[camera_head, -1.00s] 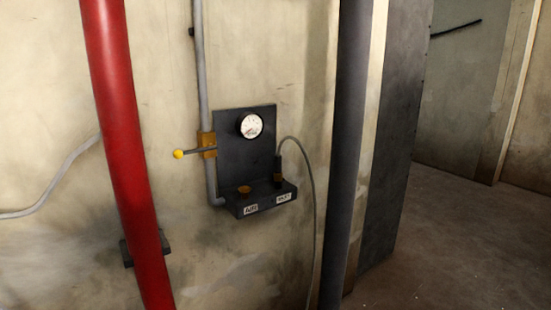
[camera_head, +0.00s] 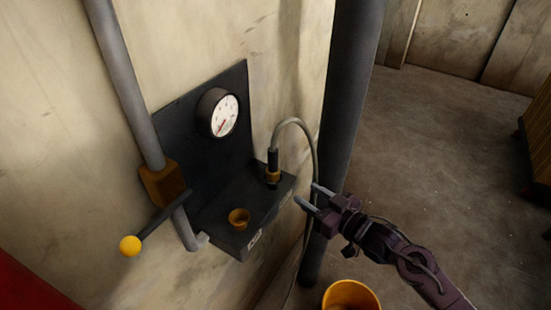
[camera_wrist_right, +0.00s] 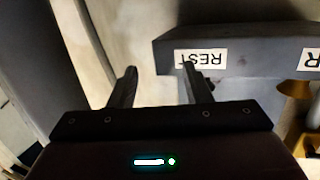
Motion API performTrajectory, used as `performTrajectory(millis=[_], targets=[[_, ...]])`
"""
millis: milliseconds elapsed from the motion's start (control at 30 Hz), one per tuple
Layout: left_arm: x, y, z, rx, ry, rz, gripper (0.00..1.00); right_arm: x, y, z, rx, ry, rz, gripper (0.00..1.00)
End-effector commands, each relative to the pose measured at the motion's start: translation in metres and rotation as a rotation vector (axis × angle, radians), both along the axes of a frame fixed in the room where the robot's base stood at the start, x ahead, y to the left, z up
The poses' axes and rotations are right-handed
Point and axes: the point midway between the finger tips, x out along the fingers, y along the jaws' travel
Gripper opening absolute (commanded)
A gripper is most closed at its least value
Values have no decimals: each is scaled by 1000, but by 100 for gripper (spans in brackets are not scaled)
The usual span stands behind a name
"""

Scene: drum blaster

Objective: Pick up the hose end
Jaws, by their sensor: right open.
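The hose end (camera_head: 273,165), a black fitting with a brass collar, stands upright in the right-hand socket of the dark wall shelf (camera_head: 225,238). A grey hose (camera_head: 312,150) arches from its top and hangs down past the shelf's right side. My right gripper (camera_head: 308,197) is open and empty, to the right of the hose end and slightly lower, near the shelf's front corner. In the right wrist view the open jaws (camera_wrist_right: 155,85) face the wall beside the shelf front (camera_wrist_right: 240,62) with its REST label; the hose end is not visible there. My left gripper is not in view.
A brass socket (camera_head: 239,218) on the shelf is empty. A gauge (camera_head: 222,113) is on the back plate. A yellow-knobbed lever (camera_head: 131,245) sticks out at left. A dark pillar (camera_head: 345,130) stands behind my gripper. A yellow container (camera_head: 350,296) is below; floor at right is open.

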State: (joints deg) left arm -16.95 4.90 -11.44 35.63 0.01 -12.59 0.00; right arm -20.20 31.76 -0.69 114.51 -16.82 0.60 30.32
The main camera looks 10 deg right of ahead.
Motion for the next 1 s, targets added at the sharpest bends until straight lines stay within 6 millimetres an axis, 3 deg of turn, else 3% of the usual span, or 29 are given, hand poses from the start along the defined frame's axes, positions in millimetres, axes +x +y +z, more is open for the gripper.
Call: performTrajectory(millis=[33, 100, 233, 500, 767, 1000], targets=[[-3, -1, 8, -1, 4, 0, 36, -5, 12, 34, 8, -40, 42, 44], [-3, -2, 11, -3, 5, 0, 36, -12, 26, 64, 20, -79, 87, 44], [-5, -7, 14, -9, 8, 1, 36, -18, 41, 92, 35, -117, 130, 44], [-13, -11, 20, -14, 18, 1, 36, 0, 56, 95, 38, -123, 136, 44], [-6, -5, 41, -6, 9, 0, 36, 26, 77, 98, 39, -123, 136, 44], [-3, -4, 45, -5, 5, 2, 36, 41, 88, 92, 35, -121, 135, 44]])
